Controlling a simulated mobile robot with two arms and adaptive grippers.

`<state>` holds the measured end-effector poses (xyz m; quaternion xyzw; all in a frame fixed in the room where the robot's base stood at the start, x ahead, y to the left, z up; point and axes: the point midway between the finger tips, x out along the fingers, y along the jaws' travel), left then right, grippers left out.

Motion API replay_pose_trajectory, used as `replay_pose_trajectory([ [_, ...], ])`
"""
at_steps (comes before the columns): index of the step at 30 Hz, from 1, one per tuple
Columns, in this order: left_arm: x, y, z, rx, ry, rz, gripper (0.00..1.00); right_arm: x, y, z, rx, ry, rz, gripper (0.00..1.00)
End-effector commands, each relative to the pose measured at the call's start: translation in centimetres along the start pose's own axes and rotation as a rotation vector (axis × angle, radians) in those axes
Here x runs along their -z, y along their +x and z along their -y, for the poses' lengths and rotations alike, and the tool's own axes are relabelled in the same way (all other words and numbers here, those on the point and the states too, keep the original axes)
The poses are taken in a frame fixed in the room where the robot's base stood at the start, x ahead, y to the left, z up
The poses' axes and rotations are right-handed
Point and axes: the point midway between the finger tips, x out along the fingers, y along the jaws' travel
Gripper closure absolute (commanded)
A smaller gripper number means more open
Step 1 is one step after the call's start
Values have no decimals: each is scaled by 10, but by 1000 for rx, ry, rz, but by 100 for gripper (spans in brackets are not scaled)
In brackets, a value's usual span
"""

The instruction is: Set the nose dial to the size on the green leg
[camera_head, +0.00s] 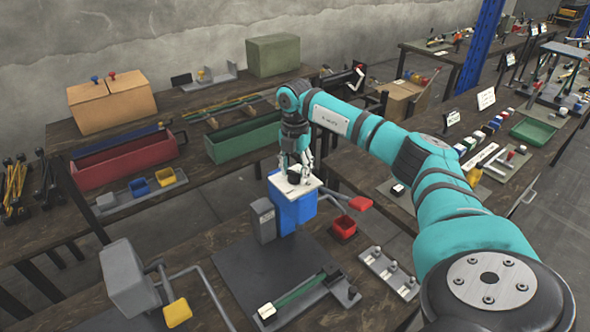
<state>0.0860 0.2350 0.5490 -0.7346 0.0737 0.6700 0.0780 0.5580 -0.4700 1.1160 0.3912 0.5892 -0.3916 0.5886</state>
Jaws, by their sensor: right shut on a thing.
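My right gripper (297,173) comes down from above onto the blue press (293,208). Its fingers are shut around the small dark nose dial (293,180) on the press's white top plate (312,184). The fingers partly cover the dial, so its setting cannot be read. The green leg (299,291) lies slanted on the dark mat (255,262) in front of the press, in a grey holder with a white label (266,311) at its left end. The print on the label is too small to read. My left gripper is out of view.
A lever with a red handle (360,203) sticks out right of the press, above a red cup (344,228). A grey press (127,277) with a yellow handle (177,312) stands at left. A knobbed rack (388,272) lies at right. Red (125,162) and green (243,138) bins stand behind.

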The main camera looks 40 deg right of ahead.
Motion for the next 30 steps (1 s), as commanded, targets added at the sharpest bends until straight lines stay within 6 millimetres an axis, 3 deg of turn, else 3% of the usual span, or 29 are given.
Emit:
replay_pose_trajectory([
  [6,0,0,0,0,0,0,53,-2,-4,-1,-8,5,6,87],
  [7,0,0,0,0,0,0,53,-2,-4,-1,-8,5,6,53],
  [12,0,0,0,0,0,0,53,-2,-2,-1,-6,3,3,31],
  [23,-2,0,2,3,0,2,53,-1,-6,-1,-4,1,2,31],
  [30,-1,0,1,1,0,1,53,-1,-49,-1,-8,1,3,31],
])
